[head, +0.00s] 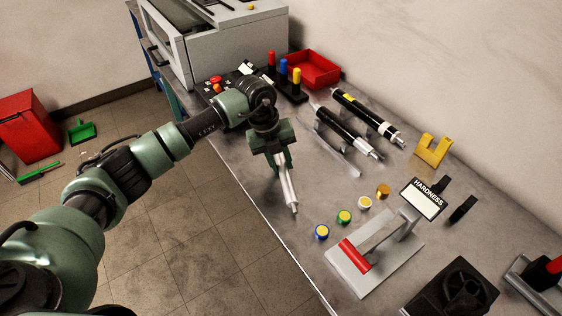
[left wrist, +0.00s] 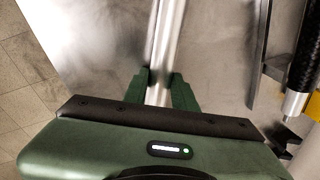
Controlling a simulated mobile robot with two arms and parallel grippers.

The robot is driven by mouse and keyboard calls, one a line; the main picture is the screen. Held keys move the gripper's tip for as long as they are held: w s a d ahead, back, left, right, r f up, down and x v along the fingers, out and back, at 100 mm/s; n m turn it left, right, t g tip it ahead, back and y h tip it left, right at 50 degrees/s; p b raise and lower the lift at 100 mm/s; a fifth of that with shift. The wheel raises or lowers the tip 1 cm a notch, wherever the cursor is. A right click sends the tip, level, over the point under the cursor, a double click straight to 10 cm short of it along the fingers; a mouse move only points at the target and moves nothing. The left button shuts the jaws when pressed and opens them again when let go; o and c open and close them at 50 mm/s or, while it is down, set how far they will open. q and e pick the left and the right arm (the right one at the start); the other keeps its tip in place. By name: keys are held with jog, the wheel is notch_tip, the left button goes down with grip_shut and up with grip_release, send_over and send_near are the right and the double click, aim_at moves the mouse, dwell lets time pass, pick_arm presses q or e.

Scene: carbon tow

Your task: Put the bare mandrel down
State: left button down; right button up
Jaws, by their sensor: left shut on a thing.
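The bare mandrel (head: 288,190) is a slim silver rod. My left gripper (head: 281,162) is shut on it near the front edge of the grey workbench (head: 310,205). In the left wrist view the mandrel (left wrist: 166,50) runs up between the green fingers of my left gripper (left wrist: 158,88). I cannot tell whether the mandrel touches the bench. My right gripper is not in view.
Two black rolls (head: 345,130) (head: 368,115) lie on holders at the back. A hardness tester (head: 375,255) and several coloured caps (head: 344,216) are at right. A red bin (head: 312,68) and colour-tipped posts (head: 284,78) stand beyond. Bare bench lies right of the mandrel.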

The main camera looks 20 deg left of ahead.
pick_arm(q)
jog(key=c, duration=1.4)
grip_release()
jog(key=shift+f, duration=0.1)
jog(key=v, duration=1.2)
jog(key=shift+b, duration=0.4)
jog(key=shift+s, duration=0.1)
